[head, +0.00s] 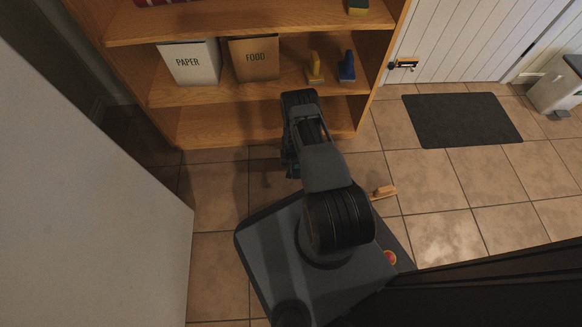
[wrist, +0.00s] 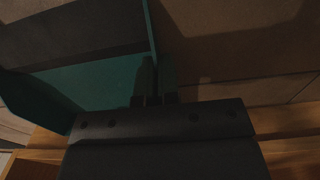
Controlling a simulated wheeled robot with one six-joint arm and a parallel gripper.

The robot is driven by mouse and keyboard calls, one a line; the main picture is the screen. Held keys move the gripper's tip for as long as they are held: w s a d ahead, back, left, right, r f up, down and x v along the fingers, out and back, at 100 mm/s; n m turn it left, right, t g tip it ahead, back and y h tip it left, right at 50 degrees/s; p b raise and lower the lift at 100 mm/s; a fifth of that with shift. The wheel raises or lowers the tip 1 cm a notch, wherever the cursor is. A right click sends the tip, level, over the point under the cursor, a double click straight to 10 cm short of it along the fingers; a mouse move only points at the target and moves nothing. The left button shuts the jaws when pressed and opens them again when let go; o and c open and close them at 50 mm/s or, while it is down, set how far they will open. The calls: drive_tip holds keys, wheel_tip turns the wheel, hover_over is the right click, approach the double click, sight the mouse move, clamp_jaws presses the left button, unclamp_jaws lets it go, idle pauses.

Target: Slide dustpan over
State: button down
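The teal dustpan (wrist: 95,82) fills the left of the wrist view, with a dark band across its upper part. Its thin upright side wall (wrist: 151,28) runs down to my gripper (wrist: 157,82). The two dark fingers stand close together, one on each side of this wall, and appear closed on it. The wrist view is dim, so the contact itself is hard to see. In the head view my arm reaches down in front of the wooden shelf and hides nearly all of the dustpan and the fingers.
The wooden shelf (head: 230,93) holds a PAPER bin (head: 188,63), a FOOD bin (head: 254,60), a yellow item (head: 314,68) and a blue item (head: 347,66). A small wooden-handled item (head: 384,191) lies on the tiles. A dark mat (head: 462,120) lies right; a pale panel (head: 85,220) stands left.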

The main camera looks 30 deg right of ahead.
drive_tip(key=shift+w+d, duration=0.35)
drive_tip(key=shift+w, duration=0.15)
drive_tip(key=c, duration=1.8)
unclamp_jaws()
drive_tip(key=o, duration=0.5)
drive_tip(key=shift+o, duration=0.2)
wheel_tip(320, 180, up, 14)
drive_tip(key=p, duration=0.6)
drive_tip(key=shift+p, duration=0.3)
drive_tip(key=shift+f, duration=0.1)
